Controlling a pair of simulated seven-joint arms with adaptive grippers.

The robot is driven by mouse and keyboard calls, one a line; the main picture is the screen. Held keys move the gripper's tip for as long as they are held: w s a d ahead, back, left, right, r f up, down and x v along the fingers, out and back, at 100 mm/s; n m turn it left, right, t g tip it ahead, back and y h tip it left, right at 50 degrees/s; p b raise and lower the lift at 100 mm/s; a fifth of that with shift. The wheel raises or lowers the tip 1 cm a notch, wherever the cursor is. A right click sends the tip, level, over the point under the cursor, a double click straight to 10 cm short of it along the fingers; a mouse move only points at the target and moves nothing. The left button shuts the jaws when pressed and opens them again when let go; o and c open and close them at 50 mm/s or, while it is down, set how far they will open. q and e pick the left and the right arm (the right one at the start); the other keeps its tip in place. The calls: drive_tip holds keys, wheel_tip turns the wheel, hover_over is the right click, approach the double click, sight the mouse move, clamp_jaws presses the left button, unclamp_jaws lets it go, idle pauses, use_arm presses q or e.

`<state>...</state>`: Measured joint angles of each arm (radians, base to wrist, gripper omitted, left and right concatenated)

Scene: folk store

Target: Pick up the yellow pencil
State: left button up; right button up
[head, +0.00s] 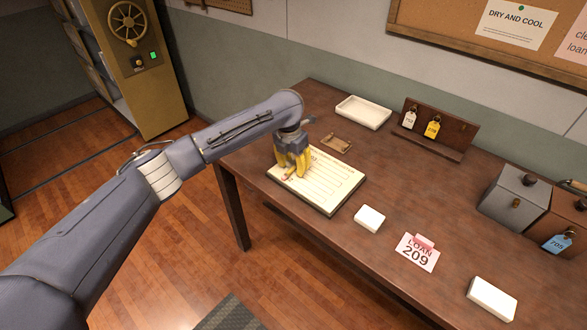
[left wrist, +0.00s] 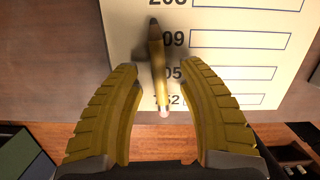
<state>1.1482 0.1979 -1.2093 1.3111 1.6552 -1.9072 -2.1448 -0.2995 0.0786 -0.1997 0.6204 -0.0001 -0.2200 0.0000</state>
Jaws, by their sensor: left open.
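The yellow pencil (left wrist: 160,73) lies on the ruled page of a ledger pad (head: 328,182). In the left wrist view its dark tip points up the picture and its pale end points down, between my fingers. My left gripper (head: 289,176) is over the pad's left part, fingers pointing down. In the left wrist view the two yellow fingers (left wrist: 163,90) stand apart on either side of the pencil, with a gap on each side. In the head view the gripper hides most of the pencil. My right gripper is not in view.
A white tray (head: 363,112) and a small brown wooden item (head: 336,143) lie behind the pad. A tag rack (head: 438,130) stands at the back. A white block (head: 369,218) and a loan 209 card (head: 417,254) lie right of the pad. Metal boxes (head: 514,196) stand far right.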

use_arm(q)
drive_tip(key=shift+w+f, duration=0.1)
drive_tip(key=shift+f, duration=0.2)
drive_tip(key=shift+c, duration=0.3)
clamp_jaws()
